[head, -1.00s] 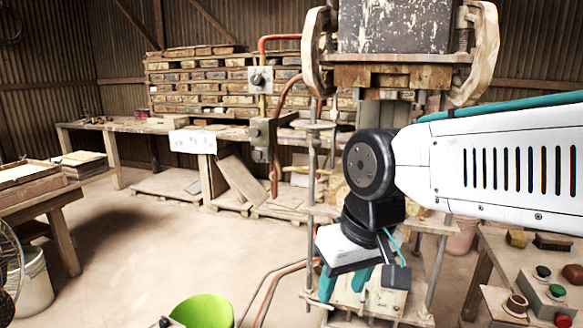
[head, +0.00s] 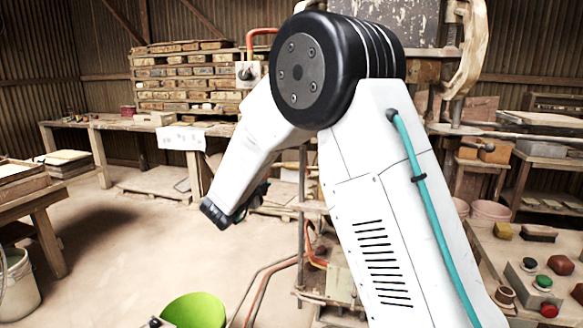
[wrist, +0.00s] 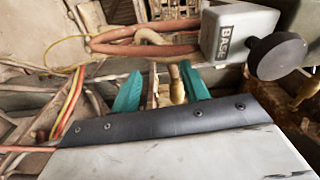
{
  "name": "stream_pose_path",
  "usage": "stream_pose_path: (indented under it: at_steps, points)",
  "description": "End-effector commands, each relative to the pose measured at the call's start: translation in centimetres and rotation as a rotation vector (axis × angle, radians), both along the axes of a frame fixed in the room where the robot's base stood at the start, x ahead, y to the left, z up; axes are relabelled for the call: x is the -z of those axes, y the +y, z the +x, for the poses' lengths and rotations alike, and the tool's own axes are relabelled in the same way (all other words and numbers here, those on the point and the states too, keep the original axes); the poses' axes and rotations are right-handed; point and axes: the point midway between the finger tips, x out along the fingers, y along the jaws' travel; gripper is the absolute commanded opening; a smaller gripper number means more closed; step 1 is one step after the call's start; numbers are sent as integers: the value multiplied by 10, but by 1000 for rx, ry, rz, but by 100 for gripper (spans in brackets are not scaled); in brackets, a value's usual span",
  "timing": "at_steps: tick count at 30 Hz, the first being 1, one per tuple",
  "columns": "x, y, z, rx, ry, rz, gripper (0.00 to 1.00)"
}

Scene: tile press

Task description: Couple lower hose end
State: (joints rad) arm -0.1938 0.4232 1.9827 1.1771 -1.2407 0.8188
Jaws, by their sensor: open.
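In the wrist view my gripper (wrist: 161,90) is open, its teal fingers apart. A brass-coloured, bulb-shaped piece (wrist: 177,88) shows between the fingers, closer to the right one; I cannot tell whether it is the hose end or a port. Reddish hoses (wrist: 135,48) loop just beyond the fingers. In the head view an orange-red hose (head: 309,245) hangs at the press's lower left, partly behind my arm.
In the wrist view a grey labelled box (wrist: 238,38) with a black knob (wrist: 276,57) stands close at right. Thin red and yellow wires (wrist: 70,102) run at left. In the head view a green bucket (head: 194,311) stands on the floor, and a button box (head: 534,286) is at right.

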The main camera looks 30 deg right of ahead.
Motion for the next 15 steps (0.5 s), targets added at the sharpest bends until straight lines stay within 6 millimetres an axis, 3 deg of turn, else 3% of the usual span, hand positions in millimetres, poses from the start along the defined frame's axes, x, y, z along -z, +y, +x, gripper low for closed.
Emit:
stream_pose_path:
  at_steps: [8, 15]
  points:
    - [-4, -19, -31, 279, -208, -61, 45]
    - [-11, -43, -27, 310, -232, -70, 45]
